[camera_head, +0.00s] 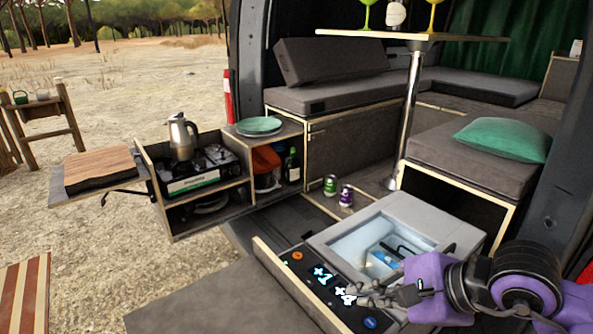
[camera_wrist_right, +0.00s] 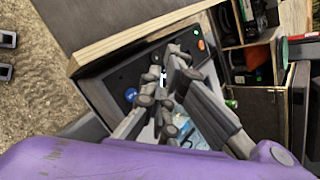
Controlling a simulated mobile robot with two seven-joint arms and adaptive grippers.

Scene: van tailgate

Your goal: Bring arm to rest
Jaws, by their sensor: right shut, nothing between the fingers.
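My right arm (camera_head: 445,290) is purple and black and comes in from the lower right in the head view. Its gripper (camera_head: 352,296) is shut and empty, with the fingertips just over the control panel beside the cool box. In the right wrist view the gripper (camera_wrist_right: 172,72) points at the dark panel (camera_wrist_right: 125,75), which carries a blue button (camera_wrist_right: 130,95) and lit marks. I cannot tell whether the fingertips touch the panel. The left gripper is in neither view.
The open cool box (camera_head: 400,215) stands close behind the right gripper. Two cans (camera_head: 330,184) stand on the van floor. A stove unit with a kettle (camera_head: 180,138) is at the left. A table on a post (camera_head: 408,110) and a green cushion (camera_head: 500,139) are inside the van.

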